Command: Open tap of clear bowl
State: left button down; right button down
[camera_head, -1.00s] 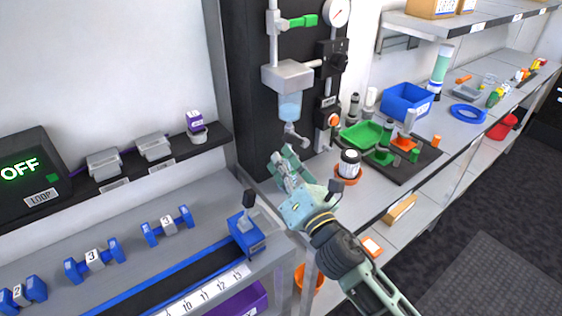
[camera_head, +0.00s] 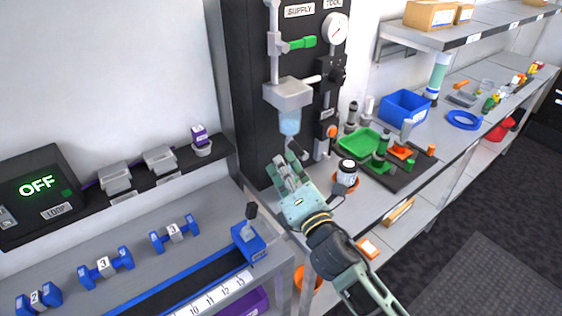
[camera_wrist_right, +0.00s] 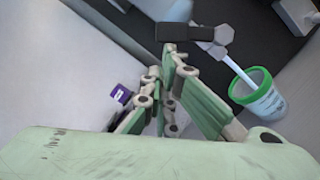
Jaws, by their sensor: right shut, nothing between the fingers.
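The clear bowl (camera_head: 289,122) is a bluish see-through cup under a grey block on the black panel. Its tap (camera_head: 299,151) hangs just below, partly hidden by my right gripper (camera_head: 288,160). In the right wrist view, the tap's dark handle (camera_wrist_right: 184,32) lies crosswise just beyond the fingertips (camera_wrist_right: 168,55), with a grey hexagonal body beside it. The right gripper is shut and empty, close to the tap; I cannot tell whether it touches. My left gripper is out of view.
In the wrist view, a green-rimmed container (camera_wrist_right: 258,95) is at the right. A blue slide with an upright black knob (camera_head: 251,211) stands at front left.

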aim_at(292, 148)
jog(key=shift+w+d+r+m+g+h+p, duration=0.15)
jog(key=shift+w+d+r+m+p, duration=0.15)
jog(key=shift+r+m+p, duration=0.55)
jog(key=shift+w+d+r+m+g+h+p, duration=0.15)
jog(key=shift+d+r+m+p, duration=0.35)
jog(key=shift+p, duration=0.7)
jog(key=shift+w+d+r+m+h+p, duration=0.1)
jog(key=shift+w+d+r+m+p, duration=0.2)
jog(key=shift+r+m+p, duration=0.6)
jog(key=shift+f, duration=0.1)
